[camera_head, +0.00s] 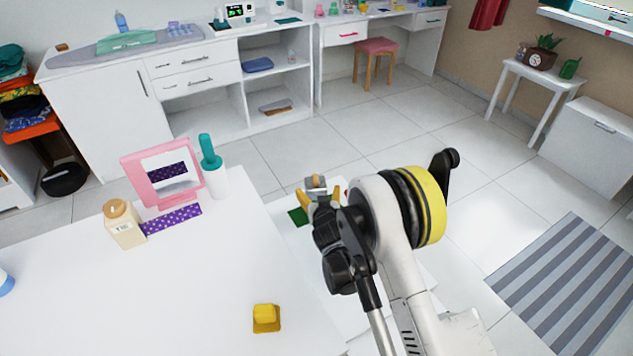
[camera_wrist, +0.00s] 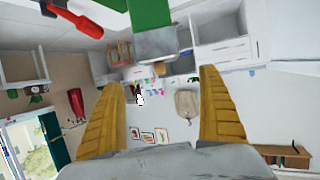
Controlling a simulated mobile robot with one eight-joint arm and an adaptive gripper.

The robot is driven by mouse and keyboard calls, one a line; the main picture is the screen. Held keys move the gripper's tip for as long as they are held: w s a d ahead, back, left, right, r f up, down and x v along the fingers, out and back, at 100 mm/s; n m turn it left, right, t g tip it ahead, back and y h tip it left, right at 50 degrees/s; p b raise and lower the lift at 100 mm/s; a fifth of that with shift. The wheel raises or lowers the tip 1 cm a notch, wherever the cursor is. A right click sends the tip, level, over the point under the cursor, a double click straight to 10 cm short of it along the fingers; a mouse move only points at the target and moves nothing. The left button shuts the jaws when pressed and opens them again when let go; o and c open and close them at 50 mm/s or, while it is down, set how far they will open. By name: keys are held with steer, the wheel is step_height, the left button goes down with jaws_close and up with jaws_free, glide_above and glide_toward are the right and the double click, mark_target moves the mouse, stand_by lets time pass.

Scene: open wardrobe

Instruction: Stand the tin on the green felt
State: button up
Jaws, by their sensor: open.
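The tin (camera_wrist: 157,44) is a grey block-like shape with a small tan top. In the wrist view, which looks upside down, it sits at upper middle against the green felt (camera_wrist: 150,14) and appears to stand on it; its exact footing is hard to tell. In the head view the tin (camera_head: 316,183) shows by my fingertips, and a corner of the felt (camera_head: 298,216) shows to the left of my gripper (camera_head: 319,193). My gripper (camera_wrist: 163,80) is open, its yellow fingers apart, and the tin lies beyond the fingertips, clear of both.
A red-handled tool (camera_wrist: 75,18) lies beside the felt. On the white table to the left are a pink-framed mirror (camera_head: 131,174), a teal-topped bottle (camera_head: 215,182), a cream bottle (camera_head: 123,228), a purple dotted strip (camera_head: 172,219) and a yellow block (camera_head: 265,318). The table's middle is clear.

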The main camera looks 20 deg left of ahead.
steer(key=shift+v, duration=1.6)
steer(key=w+d+r+m+h, duration=0.2)
steer(key=w+d+r+h, duration=0.1)
steer(key=d+r, duration=1)
steer(key=s+d+r+m+g+h, duration=0.15)
steer(key=s+d+r, duration=0.25)
steer(key=d+r, duration=0.7)
steer(key=s+d+r+g+h, duration=0.2)
steer(key=s+d+r, duration=0.3)
steer(key=s+d, duration=0.55)
steer(key=s+d+f+m+g, duration=0.1)
steer(key=s+d, duration=0.3)
steer(key=s, duration=0.5)
steer(key=s+d+f+m+g, duration=0.1)
steer(key=s+d, duration=0.3)
steer(key=s, duration=0.5)
steer(key=shift+s+d, duration=0.2)
